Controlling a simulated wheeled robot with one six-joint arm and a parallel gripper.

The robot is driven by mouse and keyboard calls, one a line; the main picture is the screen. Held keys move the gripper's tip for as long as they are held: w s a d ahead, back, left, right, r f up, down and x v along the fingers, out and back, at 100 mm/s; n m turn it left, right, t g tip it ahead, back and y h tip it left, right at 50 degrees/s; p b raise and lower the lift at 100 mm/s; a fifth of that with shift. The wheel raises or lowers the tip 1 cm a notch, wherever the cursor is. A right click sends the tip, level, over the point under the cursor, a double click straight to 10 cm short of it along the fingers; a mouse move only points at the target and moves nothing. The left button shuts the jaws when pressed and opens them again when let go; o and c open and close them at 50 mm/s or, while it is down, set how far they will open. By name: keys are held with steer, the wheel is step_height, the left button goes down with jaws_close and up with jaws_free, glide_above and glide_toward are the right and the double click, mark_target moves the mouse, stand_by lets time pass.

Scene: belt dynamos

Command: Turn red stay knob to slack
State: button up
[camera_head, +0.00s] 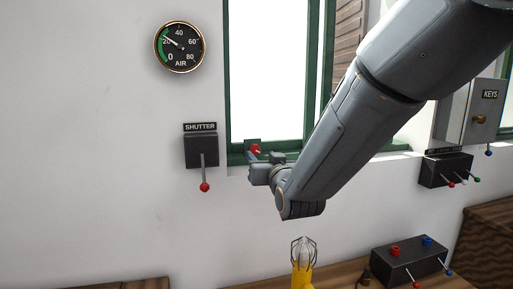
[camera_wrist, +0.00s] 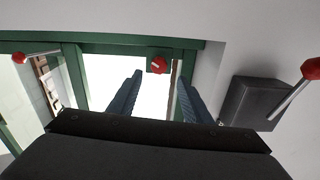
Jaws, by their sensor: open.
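The red stay knob (camera_head: 256,149) sits on a green plate at the bottom of the window frame, just above my gripper (camera_head: 252,163) in the head view. In the wrist view the red knob (camera_wrist: 158,65) shows as a small disc with a pale mark across it, on the green frame. My gripper's two dark fingers (camera_wrist: 159,80) are open, one on each side of the knob in the picture. I see no contact, and the distance along the fingers is hard to judge. No slack marking is readable.
A black SHUTTER box (camera_head: 200,151) with a red-tipped lever hangs left of the window. The green window frame (camera_head: 235,100) is close around my gripper. A black box with red and blue knobs (camera_head: 408,262) and a yellow object (camera_head: 303,275) stand below. A KEYS box (camera_head: 483,112) is right.

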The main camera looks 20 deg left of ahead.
mark_target(256, 150)
steer(key=shift+p+x, duration=1.35)
steer(key=shift+x, duration=2.15)
steer(key=shift+d+f, duration=0.1)
steer(key=shift+d, duration=0.05)
steer(key=shift+c, duration=0.3)
steer(key=c, duration=1)
